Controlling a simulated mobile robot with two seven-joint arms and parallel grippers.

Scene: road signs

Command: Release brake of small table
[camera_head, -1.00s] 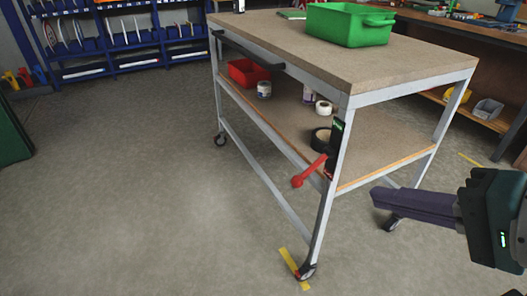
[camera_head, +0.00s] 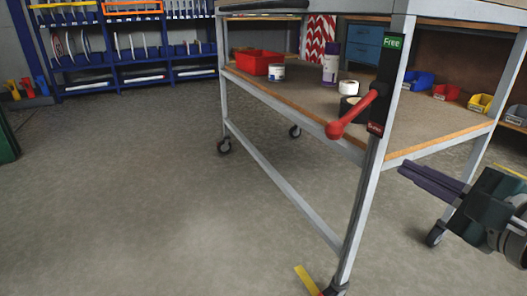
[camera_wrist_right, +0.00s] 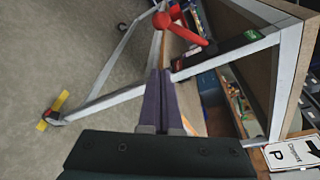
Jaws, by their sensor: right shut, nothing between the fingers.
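The small table has a grey metal frame (camera_head: 362,205) and a brown lower shelf (camera_head: 310,97). On its near corner leg is a black brake plate (camera_head: 388,75), with a green "Free" label at the top and a red label at the bottom. The red brake lever (camera_head: 357,112) slants down and left from the plate to a round knob; it also shows in the right wrist view (camera_wrist_right: 185,25). My right gripper (camera_head: 402,169) is shut and empty, right of the leg and below the plate, apart from the lever. Its purple fingers show in the wrist view (camera_wrist_right: 158,73). My left gripper is out of view.
A red bin (camera_head: 258,60), a jar (camera_head: 276,72) and tape rolls (camera_head: 348,88) sit on the shelf. Castors (camera_head: 224,146) support the legs. Yellow tape (camera_head: 307,280) marks the floor near the closest castor.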

